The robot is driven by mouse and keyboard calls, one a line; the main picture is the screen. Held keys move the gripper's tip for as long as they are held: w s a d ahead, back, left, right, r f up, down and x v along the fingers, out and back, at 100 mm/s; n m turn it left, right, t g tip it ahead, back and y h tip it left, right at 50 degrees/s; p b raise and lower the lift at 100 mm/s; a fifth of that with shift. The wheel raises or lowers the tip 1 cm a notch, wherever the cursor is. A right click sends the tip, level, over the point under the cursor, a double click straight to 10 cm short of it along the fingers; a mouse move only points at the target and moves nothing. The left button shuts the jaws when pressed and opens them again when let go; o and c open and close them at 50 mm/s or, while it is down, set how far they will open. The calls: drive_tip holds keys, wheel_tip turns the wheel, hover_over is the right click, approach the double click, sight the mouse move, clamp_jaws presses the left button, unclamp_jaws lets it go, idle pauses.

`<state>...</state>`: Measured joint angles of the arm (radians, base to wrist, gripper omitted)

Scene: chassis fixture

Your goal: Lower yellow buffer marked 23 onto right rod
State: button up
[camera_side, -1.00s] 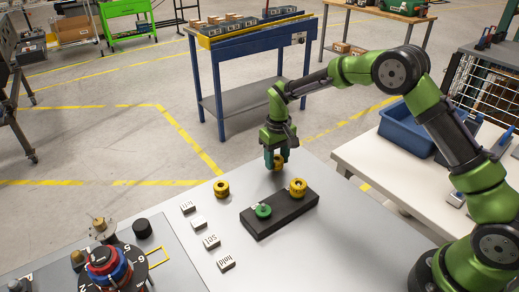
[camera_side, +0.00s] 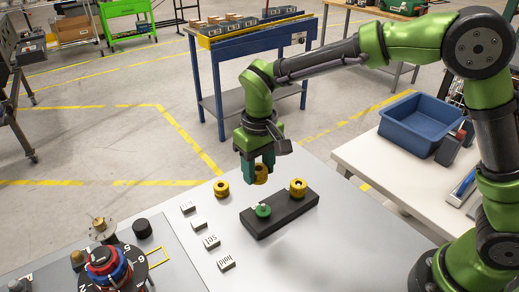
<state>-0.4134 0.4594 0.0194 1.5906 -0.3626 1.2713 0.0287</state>
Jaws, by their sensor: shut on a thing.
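My gripper (camera_side: 258,170) is shut on a yellow buffer (camera_side: 261,175) and holds it in the air, above and behind the black block (camera_side: 281,217). The number on the held buffer is too small to read. The block lies on the grey table. A green round part (camera_side: 263,211) sits at its left end, with a small pale tip on top. Another yellow buffer (camera_side: 298,187) sits at its right end, so the right rod is hidden or covered there. A third yellow buffer (camera_side: 221,188) stands on the table left of the block.
Several small labelled blocks (camera_side: 211,241) lie in a row left of the black block. A dial fixture with red and blue rings (camera_side: 103,262) stands at the lower left. A blue bin (camera_side: 418,128) stands on the white table at right. The grey table in front of the block is clear.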

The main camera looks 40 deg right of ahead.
sight(264, 205)
drive_tip(key=shift+s+a+f+m, duration=0.1)
drive_tip(key=shift+s+f+m, duration=0.05)
drive_tip(key=shift+s, duration=0.35)
drive_tip(key=shift+s+a+f+m, duration=0.1)
drive_tip(key=shift+s+m, duration=0.05)
drive_tip(key=shift+s, duration=0.35)
drive_tip(key=shift+s+d+f, duration=0.1)
drive_tip(key=shift+s+f, duration=0.1)
drive_tip(key=shift+f, duration=0.1)
drive_tip(key=shift+f+m, duration=0.4)
drive_tip(key=shift+w+f, duration=0.1)
drive_tip(key=shift+f, duration=1.4)
drive_tip(key=shift+f, duration=1.1)
drive_tip(key=shift+c, duration=0.7)
drive_tip(key=shift+y, duration=0.5)
